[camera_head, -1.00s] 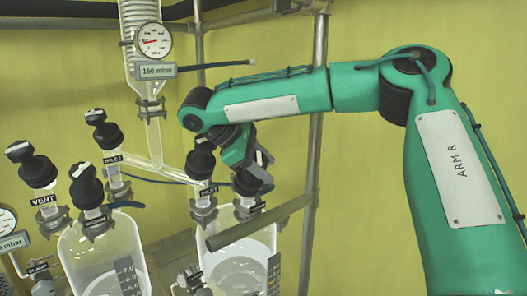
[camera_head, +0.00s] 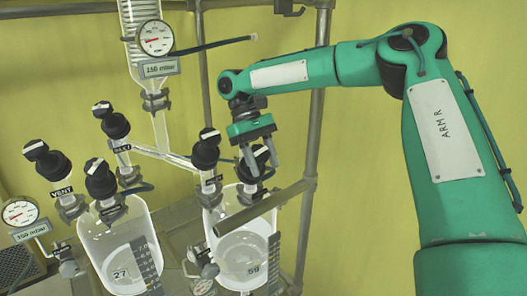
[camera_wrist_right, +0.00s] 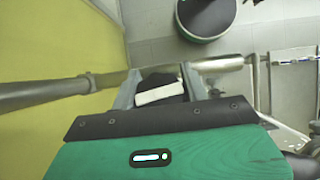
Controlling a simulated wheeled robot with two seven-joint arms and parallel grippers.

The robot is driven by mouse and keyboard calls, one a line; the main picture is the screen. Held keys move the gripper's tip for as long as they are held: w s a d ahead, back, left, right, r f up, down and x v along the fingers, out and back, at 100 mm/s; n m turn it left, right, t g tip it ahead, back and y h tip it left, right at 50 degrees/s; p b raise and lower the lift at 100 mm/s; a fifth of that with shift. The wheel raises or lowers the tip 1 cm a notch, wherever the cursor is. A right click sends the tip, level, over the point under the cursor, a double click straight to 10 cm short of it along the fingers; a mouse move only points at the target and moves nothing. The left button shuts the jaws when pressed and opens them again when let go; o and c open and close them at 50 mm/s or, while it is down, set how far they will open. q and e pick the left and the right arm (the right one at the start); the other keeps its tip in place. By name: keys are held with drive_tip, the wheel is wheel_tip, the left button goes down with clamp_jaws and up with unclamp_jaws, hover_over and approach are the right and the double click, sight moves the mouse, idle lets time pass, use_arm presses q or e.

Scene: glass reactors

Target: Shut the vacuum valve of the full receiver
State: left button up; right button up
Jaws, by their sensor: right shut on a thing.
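Two glass receivers stand side by side, the left one (camera_head: 100,238) marked 27 and the right one (camera_head: 222,212) marked 59. In the right wrist view, the knob's white bar (camera_wrist_right: 160,95) sits between the two fingers (camera_wrist_right: 158,88). The fingers hide part of the knob, and its label is not readable. My left gripper is not in view.
Close left on the right receiver is the inlet knob (camera_head: 206,150). The left receiver has its own black knobs (camera_head: 101,180), with a vent knob (camera_head: 46,162) beyond.

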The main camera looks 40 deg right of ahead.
drive_tip(key=shift+m+y+p, duration=0.35)
drive_tip(key=shift+m+y, duration=0.05)
drive_tip(key=shift+y, duration=0.1)
drive_tip(key=shift+a+f, duration=0.1)
drive_tip(key=o, duration=1)
